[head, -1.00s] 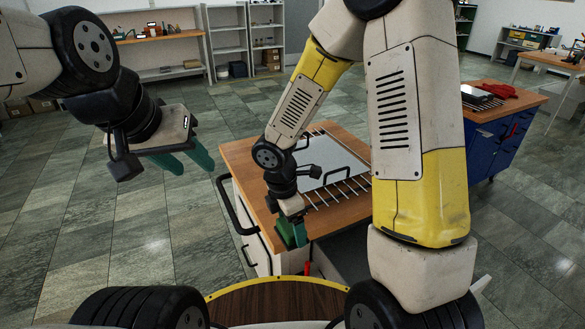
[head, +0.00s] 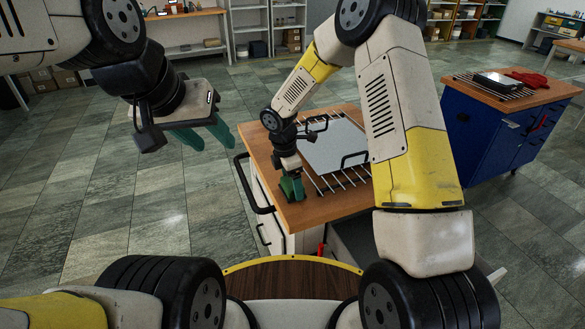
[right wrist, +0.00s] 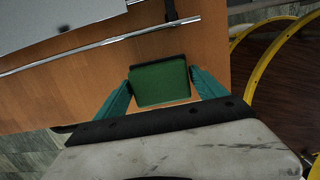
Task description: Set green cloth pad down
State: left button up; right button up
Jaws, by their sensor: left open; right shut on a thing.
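The green cloth pad (right wrist: 160,82) shows in the right wrist view as a flat dark green block with a dark far edge. It is between the teal fingers of my right gripper (right wrist: 161,92), which is shut on it. In the head view my right gripper (head: 291,189) points down at the near left part of the wooden worktop (head: 295,213). The pad is hard to tell from the fingers there. Whether the pad touches the wood is unclear. My left gripper (head: 212,140) is open and empty, over the floor left of the worktop.
A grey plate (head: 334,146) with black handles lies on metal rods (head: 352,181) behind and right of the right gripper. A blue cabinet (head: 490,135) stands at right, with a red cloth (head: 529,79) on top. Bare wood surrounds the pad.

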jog(key=shift+f, duration=0.25)
jog(key=o, duration=1.4)
jog(key=shift+f, duration=0.15)
jog(key=shift+c, duration=0.2)
